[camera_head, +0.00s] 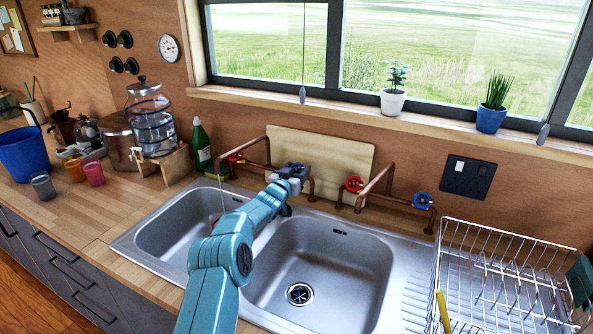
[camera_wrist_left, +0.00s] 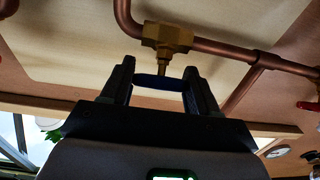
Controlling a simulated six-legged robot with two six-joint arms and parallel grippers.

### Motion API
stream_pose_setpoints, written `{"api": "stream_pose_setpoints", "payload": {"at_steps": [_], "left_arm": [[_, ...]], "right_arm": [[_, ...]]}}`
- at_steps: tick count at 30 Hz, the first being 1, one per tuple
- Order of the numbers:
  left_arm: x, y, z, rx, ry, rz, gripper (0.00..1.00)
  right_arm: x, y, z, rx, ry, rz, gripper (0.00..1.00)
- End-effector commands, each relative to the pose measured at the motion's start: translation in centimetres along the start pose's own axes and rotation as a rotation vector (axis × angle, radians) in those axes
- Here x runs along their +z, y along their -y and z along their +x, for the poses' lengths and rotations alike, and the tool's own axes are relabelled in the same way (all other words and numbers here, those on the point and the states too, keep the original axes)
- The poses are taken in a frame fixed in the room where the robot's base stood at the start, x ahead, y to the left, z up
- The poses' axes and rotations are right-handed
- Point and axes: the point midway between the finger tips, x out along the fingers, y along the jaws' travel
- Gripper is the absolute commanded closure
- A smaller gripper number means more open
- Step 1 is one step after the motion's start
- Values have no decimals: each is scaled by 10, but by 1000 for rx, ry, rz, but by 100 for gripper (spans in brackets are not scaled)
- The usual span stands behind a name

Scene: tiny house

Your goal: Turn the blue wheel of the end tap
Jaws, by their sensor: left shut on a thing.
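My left gripper (camera_head: 293,171) is shut on the blue wheel of the left copper tap, at the right end of its pipe. In the left wrist view the wheel (camera_wrist_left: 160,82) shows as a dark blue bar between the two fingers (camera_wrist_left: 160,76), below a brass valve body (camera_wrist_left: 167,37). This tap's red wheel (camera_head: 236,158) is at the left end. The right copper tap has a red wheel (camera_head: 354,184) and a free blue wheel (camera_head: 423,201). My right gripper is not in view.
A double steel sink (camera_head: 258,246) lies below the taps. A thin pale streak, perhaps water, hangs over the left basin. A wooden board (camera_head: 335,150) leans behind the taps. A wire dish rack (camera_head: 500,270) stands right; a green bottle (camera_head: 201,146) and glass dispenser (camera_head: 152,125) stand left.

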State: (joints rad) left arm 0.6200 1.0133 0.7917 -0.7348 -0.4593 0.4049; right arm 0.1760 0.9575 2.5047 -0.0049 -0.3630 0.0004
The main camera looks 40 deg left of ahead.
Motion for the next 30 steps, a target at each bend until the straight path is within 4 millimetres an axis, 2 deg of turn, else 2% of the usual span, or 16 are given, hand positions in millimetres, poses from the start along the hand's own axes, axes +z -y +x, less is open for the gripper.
{"api": "stream_pose_setpoints", "payload": {"at_steps": [1,6,15,26,27,29,30], "left_arm": [[-7,1,0,14,-9,14,71],[-8,1,0,95,-13,75,71],[-7,0,0,193,-13,146,71],[-7,0,0,201,-10,153,71],[-8,0,0,201,-10,153,34],[-7,0,0,201,-9,153,16],[-6,0,0,201,-8,153,16]], "right_arm": [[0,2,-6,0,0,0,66],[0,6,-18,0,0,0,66],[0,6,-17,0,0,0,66],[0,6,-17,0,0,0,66],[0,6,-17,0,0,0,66],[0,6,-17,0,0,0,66],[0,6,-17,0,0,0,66]]}}
